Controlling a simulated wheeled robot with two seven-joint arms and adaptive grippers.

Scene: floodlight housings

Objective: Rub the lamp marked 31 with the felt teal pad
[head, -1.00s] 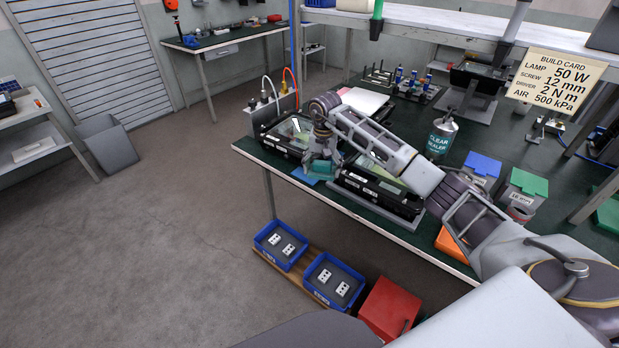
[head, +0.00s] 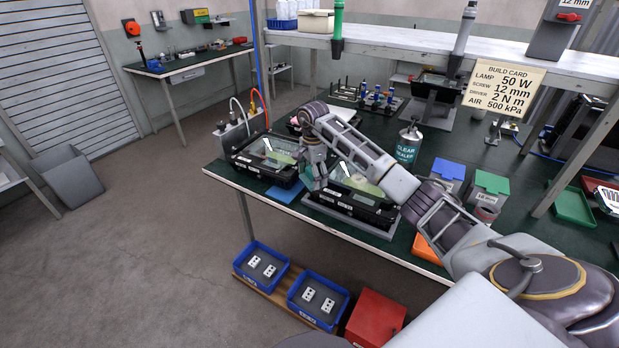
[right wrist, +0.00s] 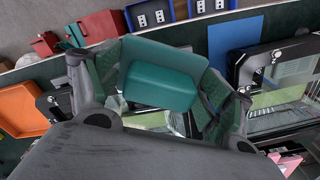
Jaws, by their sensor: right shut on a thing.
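My right gripper (head: 314,178) is shut on the teal pad (right wrist: 160,75), which fills the middle of the right wrist view between the two fingers. In the head view the gripper hangs at the left end of the nearer black lamp housing (head: 350,206), which has a glass front and lies on a grey base. A second black lamp housing (head: 262,172) lies to the left, and it shows at the right in the right wrist view (right wrist: 262,62). I cannot read the number 31 on either. Contact between pad and glass cannot be told. My left gripper is not in view.
A blue mat (head: 284,193) lies between the housings at the bench's front edge. A clear sealer can (head: 408,147), a blue bin (head: 448,170), a green-lidded bin (head: 491,183) and an orange bin (head: 428,247) stand to the right. Blue crates (head: 318,301) sit below.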

